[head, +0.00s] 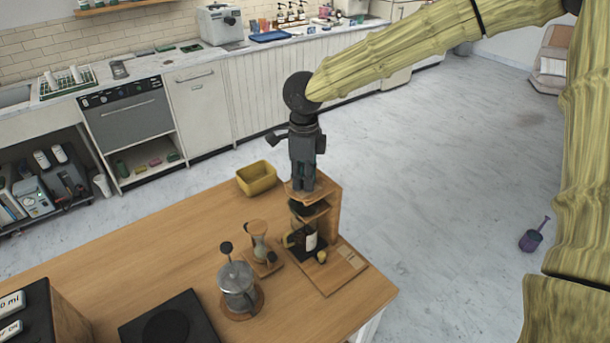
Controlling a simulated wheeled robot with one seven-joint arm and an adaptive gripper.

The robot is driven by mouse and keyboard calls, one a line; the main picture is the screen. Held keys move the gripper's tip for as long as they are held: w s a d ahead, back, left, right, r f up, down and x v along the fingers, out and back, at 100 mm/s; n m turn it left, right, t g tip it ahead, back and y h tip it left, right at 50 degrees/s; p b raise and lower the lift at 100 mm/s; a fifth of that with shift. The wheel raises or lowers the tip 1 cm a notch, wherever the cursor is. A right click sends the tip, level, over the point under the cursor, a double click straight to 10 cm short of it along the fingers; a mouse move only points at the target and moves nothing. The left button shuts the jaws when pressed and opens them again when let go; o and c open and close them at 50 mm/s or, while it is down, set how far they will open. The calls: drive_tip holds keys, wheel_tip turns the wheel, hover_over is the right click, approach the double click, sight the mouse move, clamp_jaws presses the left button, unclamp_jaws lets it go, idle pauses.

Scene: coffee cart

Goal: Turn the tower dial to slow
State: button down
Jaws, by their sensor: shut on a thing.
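The wooden drip tower (332,211) stands near the right end of the wooden cart top, with a dark glass vessel (309,239) on its lower part. My gripper (303,188) points straight down at the tower's top shelf. Its fingers are shut on the tower dial there. The dial itself is hidden by the fingers, so its setting and marks cannot be read.
A wooden base board (340,272) lies under the tower. A glass hourglass-shaped brewer (259,240) and a French press (238,288) stand to its left. A yellow bin (257,178) sits behind, at the cart's far edge. The cart top's left middle is clear.

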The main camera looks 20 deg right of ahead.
drive_tip(key=shift+w+r, duration=0.15)
drive_tip(key=c, duration=1.3)
unclamp_jaws()
drive_tip(key=shift+o, duration=0.2)
wheel_tip(320, 180, up, 12)
drive_tip(key=shift+d, duration=0.15)
